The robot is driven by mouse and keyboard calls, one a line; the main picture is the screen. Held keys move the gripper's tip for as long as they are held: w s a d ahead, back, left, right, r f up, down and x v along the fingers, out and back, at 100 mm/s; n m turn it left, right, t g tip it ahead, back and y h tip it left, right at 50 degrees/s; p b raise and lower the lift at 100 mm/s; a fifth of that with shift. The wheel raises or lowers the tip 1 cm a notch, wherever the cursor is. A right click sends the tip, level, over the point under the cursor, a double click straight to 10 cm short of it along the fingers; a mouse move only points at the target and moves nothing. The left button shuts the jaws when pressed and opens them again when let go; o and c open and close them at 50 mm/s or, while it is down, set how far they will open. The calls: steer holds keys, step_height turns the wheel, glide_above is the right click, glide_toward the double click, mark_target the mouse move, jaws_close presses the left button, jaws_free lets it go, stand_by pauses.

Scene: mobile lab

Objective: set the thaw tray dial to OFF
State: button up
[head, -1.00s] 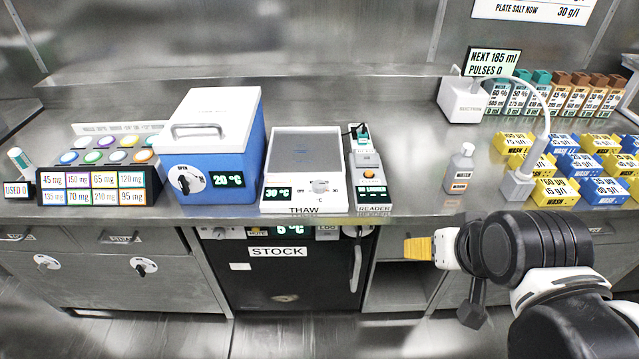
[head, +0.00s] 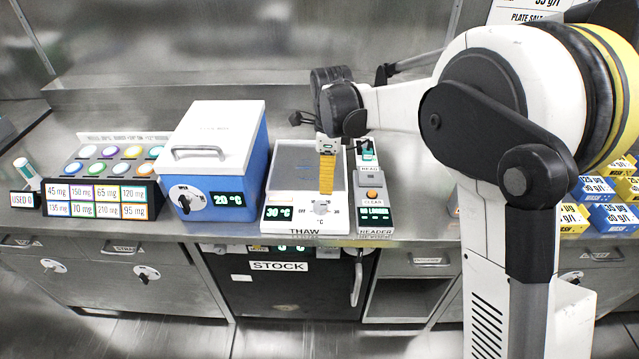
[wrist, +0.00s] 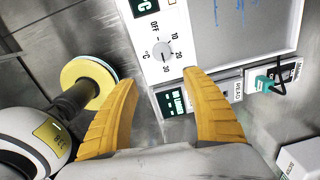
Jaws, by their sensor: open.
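The thaw tray (head: 282,212) is a white unit with a dark plate, standing on the bench between the blue box and the reader. Its dial (head: 321,207) is a small pale knob on the front panel. In the wrist view the dial (wrist: 163,52) has OFF, 10, 20 and 30 marked around it, and its pointer appears to face 30. The tray display (head: 279,213) reads 30 °C. My gripper (head: 326,192) points down above the tray, just behind the dial in the picture. In the wrist view my gripper (wrist: 161,80) is open and empty, its yellow fingers apart from the dial.
The reader (head: 374,205) stands close on the tray's right. The blue box (head: 222,150) with its own dial (head: 188,199) stands on the left. The stock door (head: 290,290) is below the bench.

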mark_target(322, 205)
steer(key=f, duration=0.1)
steer(key=w+a+f+m, duration=0.1)
steer(key=f, duration=0.1)
steer(key=shift+w+a, duration=0.2)
steer(key=shift+a, duration=0.1)
step_height(322, 205, down, 10)
steer(key=b, duration=0.4)
steer(key=shift+r, duration=0.1)
steer(key=c, duration=1.2)
